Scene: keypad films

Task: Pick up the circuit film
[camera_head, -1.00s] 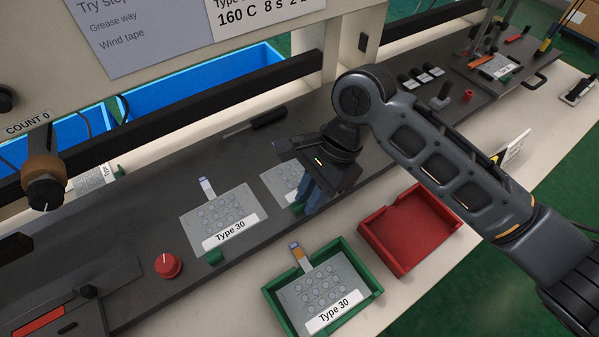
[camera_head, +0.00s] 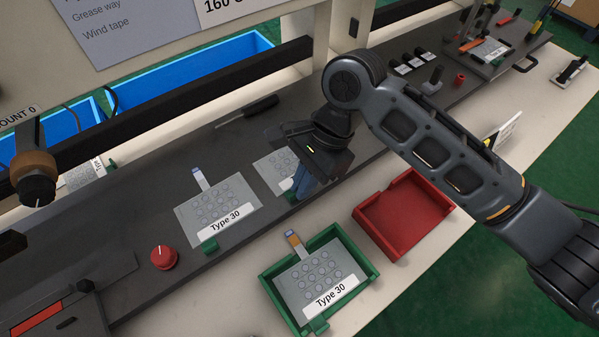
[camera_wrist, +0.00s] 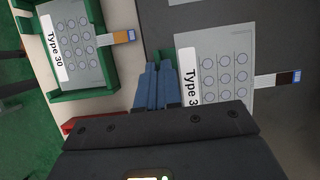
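Several grey circuit films marked with rings are in view. One film (camera_head: 270,172) lies on the dark bench under my gripper (camera_head: 300,195), which hides much of it. In the wrist view this film (camera_wrist: 210,65) looks flat, with a white label and a dark, blue-ended tail. The blue fingers of my gripper (camera_wrist: 160,72) are close together beside its label edge. I see no film between them; contact is unclear. A second film (camera_head: 215,202), labelled Type 30, lies to the left with a white and blue tail. A third (camera_head: 317,274), with an orange tail, lies in a green tray.
The green tray (camera_head: 270,294) and an empty red tray (camera_head: 398,217) stand along the bench's near side. A red knob (camera_head: 163,257) is at left. A dark rail and blue bins (camera_head: 195,70) are behind. A black-handled tool (camera_head: 258,108) lies beyond the films.

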